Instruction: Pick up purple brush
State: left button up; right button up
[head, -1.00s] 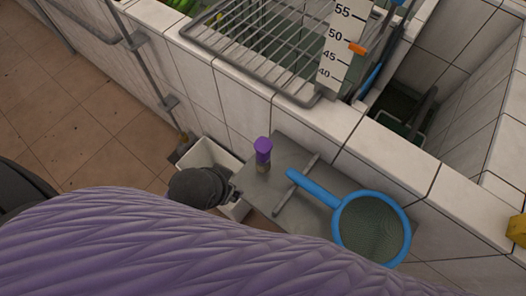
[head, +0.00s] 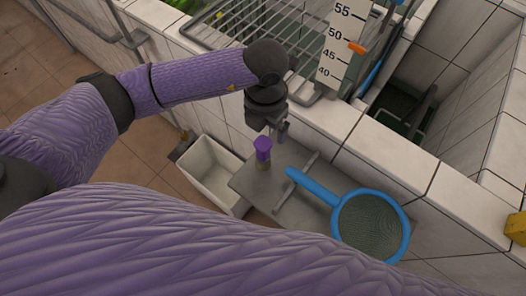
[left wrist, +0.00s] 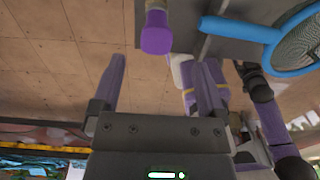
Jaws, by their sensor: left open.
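The purple brush (head: 263,149) stands on the left part of a grey metal shelf (head: 253,188), purple end up with a paler part below. My left gripper (head: 280,131) is just behind and slightly right of it, near the tiled wall. In the left wrist view the brush (left wrist: 156,34) appears ahead of the open left gripper (left wrist: 161,68), roughly centred between the fingers and beyond their tips. Nothing is between the fingers. My right gripper is not seen.
A blue-rimmed net (head: 371,225) lies on the shelf right of the brush, its handle pointing toward it. A white bin (head: 212,170) is at the left. A tiled wall ledge (head: 335,117), wire rack (head: 222,30) and number scale (head: 341,45) are behind.

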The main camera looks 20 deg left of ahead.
aim_at(263, 143)
pick_arm(q)
jog(key=f, duration=0.3)
jog(key=f+b, duration=0.1)
jog(key=f, duration=0.2)
jog(key=f+b, duration=0.1)
jog(key=f, duration=0.2)
jog(key=shift+s+a+f, duration=0.3)
jog(key=shift+f, duration=0.1)
jog(key=shift+r, duration=0.1)
grip_shut()
